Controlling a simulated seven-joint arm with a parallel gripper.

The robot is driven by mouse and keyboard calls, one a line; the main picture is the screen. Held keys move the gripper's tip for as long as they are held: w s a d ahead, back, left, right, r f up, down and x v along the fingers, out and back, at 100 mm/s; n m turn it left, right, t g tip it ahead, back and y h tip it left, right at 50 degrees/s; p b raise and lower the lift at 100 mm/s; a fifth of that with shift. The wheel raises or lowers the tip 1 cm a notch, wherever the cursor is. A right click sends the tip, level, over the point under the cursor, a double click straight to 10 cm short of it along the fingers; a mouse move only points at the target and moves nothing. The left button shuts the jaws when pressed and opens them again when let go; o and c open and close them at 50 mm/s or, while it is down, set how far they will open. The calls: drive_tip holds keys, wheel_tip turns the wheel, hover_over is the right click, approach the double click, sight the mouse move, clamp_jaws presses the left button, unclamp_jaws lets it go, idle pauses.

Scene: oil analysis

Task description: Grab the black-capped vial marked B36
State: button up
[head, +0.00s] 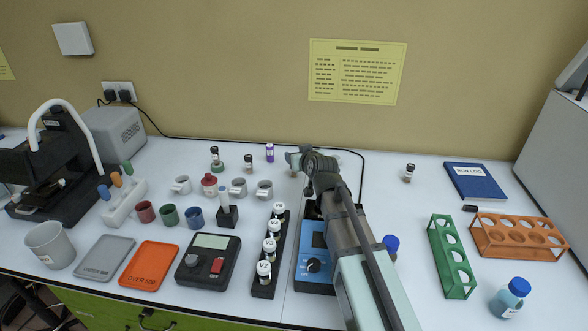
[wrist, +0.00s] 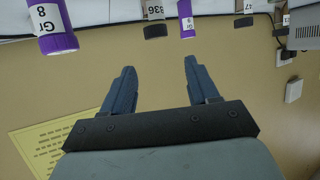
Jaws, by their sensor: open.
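In the wrist view, which is upside down, a vial with a white label reading like B36 (wrist: 154,12) shows at the top edge, with a black cap. Part of it is cut off by the frame. My gripper (wrist: 160,72) is open and empty, with the vial beyond its fingertips and roughly in line with the gap. The fingers do not touch it. In the head view I cannot pick out this vial; my arm likely hides it. My gripper's end there is partly hidden by the wrist, near the back of the table.
Purple-capped vials (wrist: 187,20) (wrist: 57,42) flank the B36 vial; one looks close. Another black-capped vial (wrist: 243,25) stands beyond. In the head view, mugs (head: 239,187), a vial rack (head: 266,286) and a blue device (head: 312,262) lie around my arm.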

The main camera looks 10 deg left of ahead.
drive_tip(key=shift+f, duration=1.35)
drive_tip(key=x, duration=0.5)
drive_tip(key=shift+f, duration=0.2)
drive_tip(key=c, duration=1.1)
